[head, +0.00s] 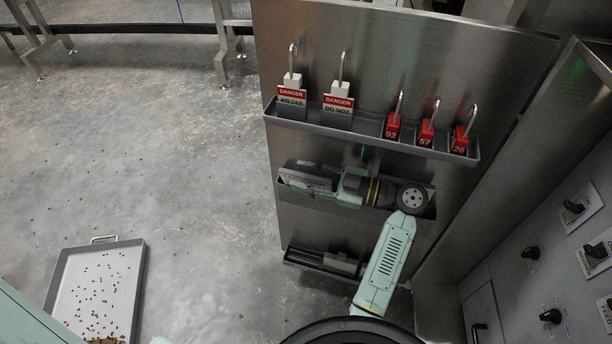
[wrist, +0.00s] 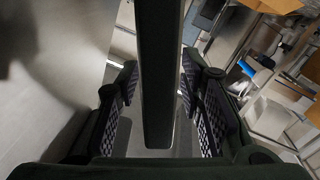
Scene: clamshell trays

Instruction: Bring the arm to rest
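My arm reaches from the bottom of the head view up to the steel panel, and my gripper (head: 308,180) points left at the middle grey shelf (head: 419,211). In the wrist view the two padded fingers of my gripper (wrist: 160,95) stand apart. A long dark bar (wrist: 160,60) shows between them, with a gap visible on each side; I cannot tell for sure what it is, perhaps the shelf's edge. Nothing is seen clamped in the fingers. How close the fingers are to the shelf is hard to tell.
The upper shelf (head: 365,138) holds two white danger-tagged padlocks (head: 291,95) and three red padlocks (head: 427,132). A lower shelf (head: 300,258) holds a grey block. A control panel with knobs (head: 551,316) stands right. A tray with brown bits (head: 140,275) lies on open floor left.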

